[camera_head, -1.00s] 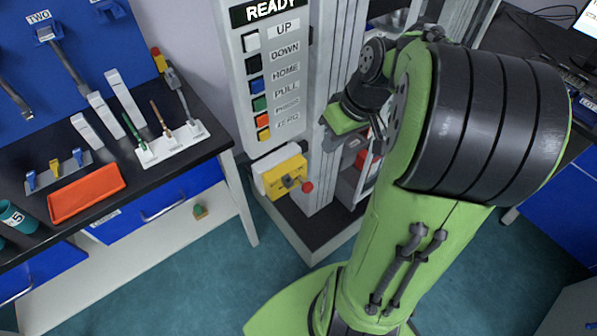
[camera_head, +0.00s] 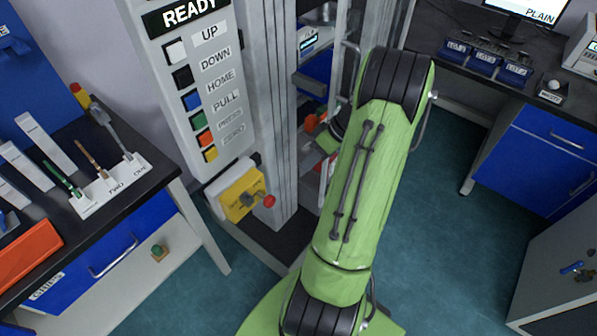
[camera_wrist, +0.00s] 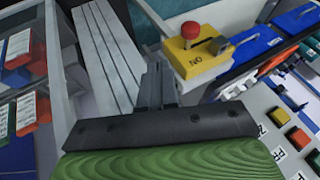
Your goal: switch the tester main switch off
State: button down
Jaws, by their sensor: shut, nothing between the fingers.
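The tester main switch is a yellow box (camera_head: 238,197) on the tester's column, below the button panel. Its grey lever ends in a red knob (camera_head: 268,201), pointing right in the head view. In the wrist view the yellow box (camera_wrist: 193,68) is at upper centre-right, with the red knob (camera_wrist: 190,31) raised at its left. A label by the knob appears upside down, reading like "ON". My gripper (camera_wrist: 156,72) is shut and empty, just left of the box in the wrist view and apparently apart from it. My arm hides it in the head view.
The button panel (camera_head: 190,85) with a READY display stands above the switch. Grey column rails (camera_head: 277,110) rise beside it. A bench with an orange tray (camera_head: 28,252) is at left, another bench (camera_head: 455,65) at right. Open floor lies at lower right.

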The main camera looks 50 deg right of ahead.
aim_at(265, 198)
jog(key=w+a+f+b, duration=0.3)
jog(key=a+f, duration=0.4)
jog(key=shift+a, duration=0.15)
jog(key=shift+a+f, duration=0.1)
